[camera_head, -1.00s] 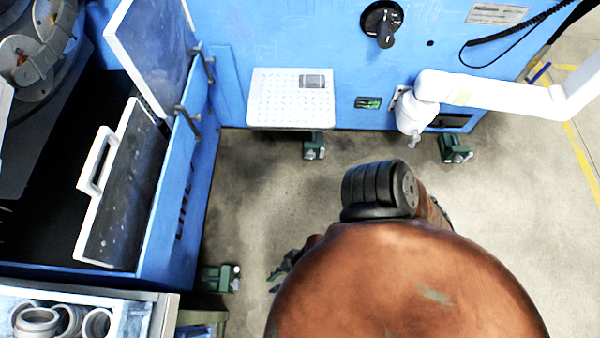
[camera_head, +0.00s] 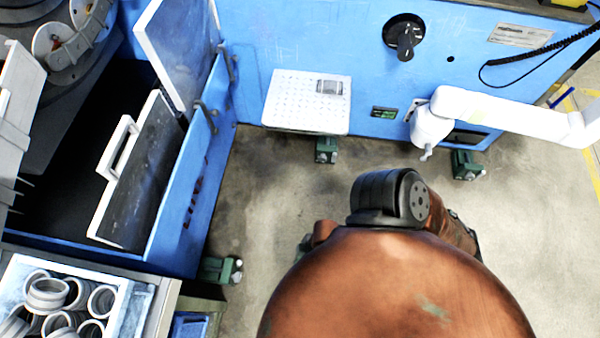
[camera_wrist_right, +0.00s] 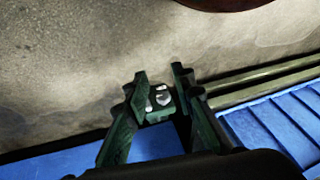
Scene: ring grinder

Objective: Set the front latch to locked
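The blue machine (camera_head: 190,215) has an open-topped bay at left in the head view. Dark latch-like fittings, an upper one (camera_head: 228,62) and a lower one (camera_head: 208,116), sit along the bay's front wall; I cannot tell which is the front latch or how it is set. A grey panel with a white handle (camera_head: 118,148) leans inside the bay. My right gripper (camera_wrist_right: 160,82) is open in the right wrist view, with nothing held. A green machine foot (camera_wrist_right: 158,104) shows beyond and between its fingers. My left gripper is not in view.
A tray of grey rings (camera_head: 110,302) stands at lower left. A perforated white shelf (camera_head: 300,115), a black rotary switch (camera_head: 405,40) and a white jointed arm (camera_head: 500,115) are on the machine's far side. Green feet (camera_head: 222,270) stand on the floor. Open floor (camera_head: 270,190) lies between.

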